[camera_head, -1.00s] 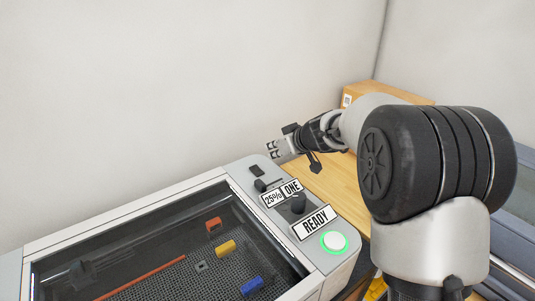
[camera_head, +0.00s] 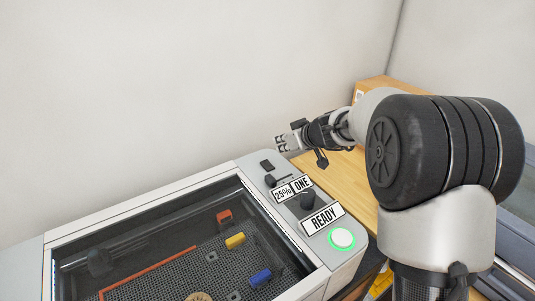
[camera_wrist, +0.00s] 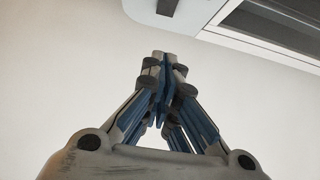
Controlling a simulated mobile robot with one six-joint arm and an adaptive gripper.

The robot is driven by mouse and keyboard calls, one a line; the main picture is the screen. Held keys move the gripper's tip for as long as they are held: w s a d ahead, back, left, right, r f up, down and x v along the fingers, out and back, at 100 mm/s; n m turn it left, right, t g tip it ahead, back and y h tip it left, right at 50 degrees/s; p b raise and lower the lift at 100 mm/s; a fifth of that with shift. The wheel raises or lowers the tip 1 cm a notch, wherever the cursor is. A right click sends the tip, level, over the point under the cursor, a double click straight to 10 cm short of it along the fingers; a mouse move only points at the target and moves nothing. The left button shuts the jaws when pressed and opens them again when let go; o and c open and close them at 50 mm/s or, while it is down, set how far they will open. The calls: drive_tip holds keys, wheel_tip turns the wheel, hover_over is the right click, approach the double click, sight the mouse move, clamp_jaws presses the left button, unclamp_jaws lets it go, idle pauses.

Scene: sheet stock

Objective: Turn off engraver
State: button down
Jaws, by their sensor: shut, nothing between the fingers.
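The engraver (camera_head: 95,222) is a light grey machine with a dark window, lower left in the head view. Its right-hand panel carries a dark rocker switch (camera_head: 267,166) at the back, a slider (camera_head: 271,180), a black knob (camera_head: 308,201) and a round button (camera_head: 341,238) with a lit green ring. Labels on the panel read 25%, ONE and READY. My gripper (camera_head: 283,142) is above and behind the panel's far end, apart from it. In the wrist view my gripper (camera_wrist: 163,60) has its fingers together and empty. The engraver's edge (camera_wrist: 205,30) shows at upper right there.
Inside the window are red (camera_head: 224,217), yellow (camera_head: 235,241) and blue (camera_head: 261,278) blocks and an orange-red bar. A wooden table (camera_head: 345,180) with a cardboard box (camera_head: 385,86) stands to the right. A bare wall (camera_head: 150,90) rises behind.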

drive_tip(key=p, duration=0.2)
hover_over(267, 165)
drive_tip(key=f, duration=0.6)
drive_tip(key=shift+s+d, duration=0.1)
drive_tip(key=shift+s, duration=0.15)
drive_tip(key=f, duration=0.2)
drive_tip(key=shift+w+f+b, duration=0.25)
drive_tip(key=shift+f+b, duration=0.1)
drive_tip(key=shift+b, duration=0.05)
drive_tip(key=shift+w+a+f, duration=0.1)
drive_tip(key=shift+a+f, duration=0.1)
drive_tip(key=shift+f, duration=0.5)
drive_tip(key=f+b, duration=0.1)
drive_tip(key=b, duration=0.2)
drive_tip(key=shift+w+a+f, duration=0.1)
drive_tip(key=shift+f, duration=0.05)
drive_tip(key=shift+r+p, duration=0.25)
drive_tip(key=shift+p, duration=0.1)
drive_tip(key=shift+b, duration=0.45)
